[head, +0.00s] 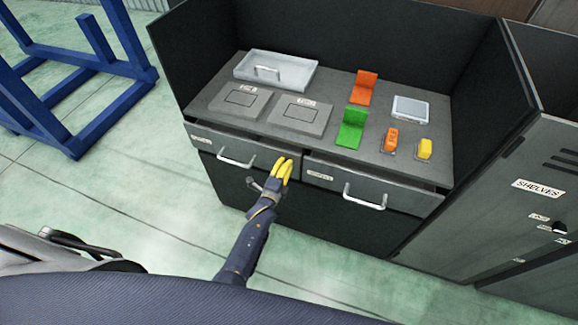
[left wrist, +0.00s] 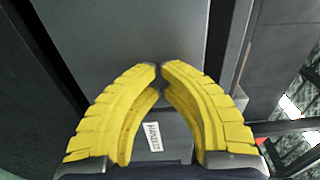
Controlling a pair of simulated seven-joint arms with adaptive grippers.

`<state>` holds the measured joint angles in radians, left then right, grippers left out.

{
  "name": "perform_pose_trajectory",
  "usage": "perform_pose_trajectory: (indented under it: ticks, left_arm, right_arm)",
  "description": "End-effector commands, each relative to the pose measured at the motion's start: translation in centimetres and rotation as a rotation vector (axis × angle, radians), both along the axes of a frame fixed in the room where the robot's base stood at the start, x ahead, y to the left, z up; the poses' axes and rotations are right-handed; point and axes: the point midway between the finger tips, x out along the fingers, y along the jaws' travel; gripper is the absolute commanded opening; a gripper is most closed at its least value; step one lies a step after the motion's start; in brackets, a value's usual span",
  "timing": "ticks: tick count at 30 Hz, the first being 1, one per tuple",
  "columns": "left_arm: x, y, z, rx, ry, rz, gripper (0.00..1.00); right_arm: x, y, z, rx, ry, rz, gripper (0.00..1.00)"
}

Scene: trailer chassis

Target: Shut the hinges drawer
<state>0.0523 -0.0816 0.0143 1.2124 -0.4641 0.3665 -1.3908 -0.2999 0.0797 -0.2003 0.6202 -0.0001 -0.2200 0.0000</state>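Two drawers sit side by side under the workbench top. The left drawer (head: 270,160) has a bar handle (head: 236,160) and a small label. The right drawer (head: 335,184) has a bar handle (head: 363,200) and a label (head: 319,175) too small to read in the head view. A dark gap shows above both fronts. My left gripper (head: 287,164) is at the left drawer's right end, near the seam between the drawers. In the left wrist view its yellow fingers (left wrist: 160,67) are empty, tips almost together; a tilted label (left wrist: 153,136) shows between them. My right gripper is not in view.
The workbench top (head: 225,112) holds a grey tray (head: 290,75), a green bracket (head: 351,128), an orange bracket (head: 365,88) and small parts. A cabinet labelled SHELVES (head: 500,190) stands at right. A blue frame (head: 90,90) is at left. The floor before the drawers is clear.

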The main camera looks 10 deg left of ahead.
Motion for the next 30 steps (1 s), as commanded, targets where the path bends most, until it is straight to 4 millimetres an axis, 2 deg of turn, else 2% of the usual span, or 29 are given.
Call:
perform_pose_trajectory:
  ticks: [9, 14, 21, 30]
  left_arm:
    - [0.2, 0.1, 0.2, 0.002, -0.002, 0.002, 0.0]
    - [-0.5, 0.1, 0.2, 0.002, -0.002, 0.0, 0.0]
    - [-4.3, -0.2, 0.0, 0.001, 0.001, -0.011, 0.0]
    - [-9.7, 0.4, 0.0, 0.0, 0.001, -0.011, 0.0]
  right_arm:
    - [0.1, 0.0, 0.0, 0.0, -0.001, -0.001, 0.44]
    - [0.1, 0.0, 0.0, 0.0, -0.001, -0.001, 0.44]
    - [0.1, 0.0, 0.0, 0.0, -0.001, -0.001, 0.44]
    - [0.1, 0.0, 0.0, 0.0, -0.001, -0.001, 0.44]
